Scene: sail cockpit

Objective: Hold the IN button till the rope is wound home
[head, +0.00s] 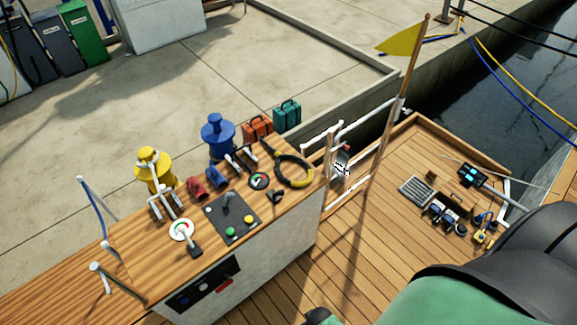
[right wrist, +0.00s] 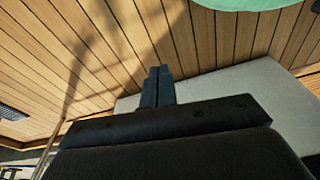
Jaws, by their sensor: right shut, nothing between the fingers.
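A dark control panel (head: 240,208) lies on top of the wooden console. It bears a lever, a green button (head: 231,232) and a yellow button (head: 248,219). Their labels are too small to read, so I cannot tell which is the IN button. A yellow winch (head: 154,172) and a blue winch (head: 217,137) stand along the console's far edge. I cannot make out how much rope is wound. My right gripper (right wrist: 158,86) is shut and empty in the right wrist view, above planked deck and a pale surface. My left gripper is not in view.
A black-and-yellow ring (head: 294,171) lies at the console's right end, near an orange case (head: 257,128) and a teal case (head: 287,113). White rails and a yellow flag (head: 401,38) stand beyond. The planked deck right of the console has open room.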

